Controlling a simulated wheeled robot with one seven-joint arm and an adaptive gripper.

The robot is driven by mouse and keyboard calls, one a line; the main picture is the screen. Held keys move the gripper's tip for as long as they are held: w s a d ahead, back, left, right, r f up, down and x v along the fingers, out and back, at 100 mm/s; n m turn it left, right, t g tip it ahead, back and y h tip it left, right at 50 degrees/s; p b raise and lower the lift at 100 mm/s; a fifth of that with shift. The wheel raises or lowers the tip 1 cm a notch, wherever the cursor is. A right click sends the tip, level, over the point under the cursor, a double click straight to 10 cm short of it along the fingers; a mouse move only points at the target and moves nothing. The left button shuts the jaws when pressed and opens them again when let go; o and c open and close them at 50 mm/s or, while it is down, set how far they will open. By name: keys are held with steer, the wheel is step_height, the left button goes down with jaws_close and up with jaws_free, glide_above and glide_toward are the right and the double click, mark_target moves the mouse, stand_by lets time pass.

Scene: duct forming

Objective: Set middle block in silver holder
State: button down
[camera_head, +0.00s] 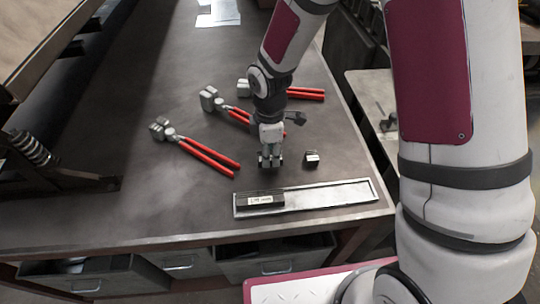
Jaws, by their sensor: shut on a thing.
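The silver holder (335,195) is a long, shallow tray lying near the table's front edge. A dark block with a white label (262,201) lies in its left end, and the rest of the holder is empty. My gripper (270,161) points down just behind the holder's left half, shut on a dark block that the fingers mostly hide. I cannot tell if this block touches the table. A smaller dark block with a pale label (312,157) stands on the table to the right of my gripper, behind the holder.
Several red-handled tools lie on the dark table (120,215), one to the left (205,152), others behind my gripper (222,103). White papers (222,12) lie at the far end. A dark metal fixture (40,155) stands at the left. Grey drawers (180,262) are below the front edge.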

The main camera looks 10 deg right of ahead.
steer(key=shift+r+p, duration=1.4)
steer(key=shift+r, duration=2.15)
steer(key=shift+d, duration=0.1)
